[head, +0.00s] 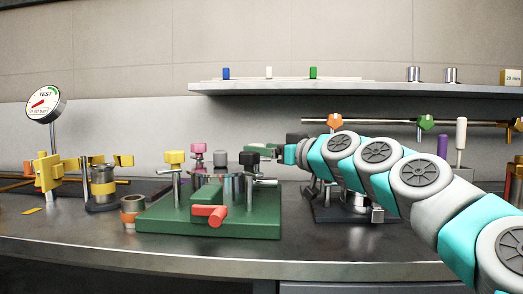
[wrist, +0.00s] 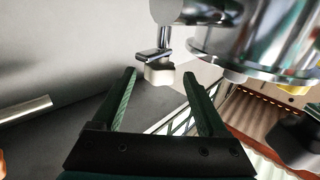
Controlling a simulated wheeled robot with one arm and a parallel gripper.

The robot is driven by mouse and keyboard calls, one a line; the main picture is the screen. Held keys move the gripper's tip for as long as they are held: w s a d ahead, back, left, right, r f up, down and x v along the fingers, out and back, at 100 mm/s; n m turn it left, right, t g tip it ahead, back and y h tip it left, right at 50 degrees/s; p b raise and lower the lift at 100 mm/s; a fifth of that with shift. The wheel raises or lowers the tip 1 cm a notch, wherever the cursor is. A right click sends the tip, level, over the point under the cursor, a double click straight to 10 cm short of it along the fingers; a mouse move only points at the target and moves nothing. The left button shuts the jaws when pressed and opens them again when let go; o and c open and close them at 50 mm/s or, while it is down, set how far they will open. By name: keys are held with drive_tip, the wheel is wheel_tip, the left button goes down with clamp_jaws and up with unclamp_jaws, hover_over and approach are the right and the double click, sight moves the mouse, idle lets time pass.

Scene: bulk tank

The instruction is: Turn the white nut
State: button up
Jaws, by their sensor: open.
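A whitish, block-like nut (wrist: 159,74) hangs below a shiny metal post in the wrist view. It appears between and just beyond the two green fingertips of my gripper (wrist: 159,77), which is open and empty. I cannot tell whether the fingers reach around the nut; no contact shows. In the head view my gripper (head: 252,150) points left, behind the green fixture. I cannot pick out the white nut there.
A shiny round flange (wrist: 255,45) is close on the right in the wrist view, with a yellow piece (wrist: 293,90) below it. The green fixture (head: 255,228) with yellow and black knobs stands in front of my gripper. A shelf (head: 350,90) runs above.

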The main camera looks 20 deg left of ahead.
drive_tip(key=v, duration=0.6)
drive_tip(key=shift+s+d, duration=0.2)
drive_tip(key=shift+d, duration=0.1)
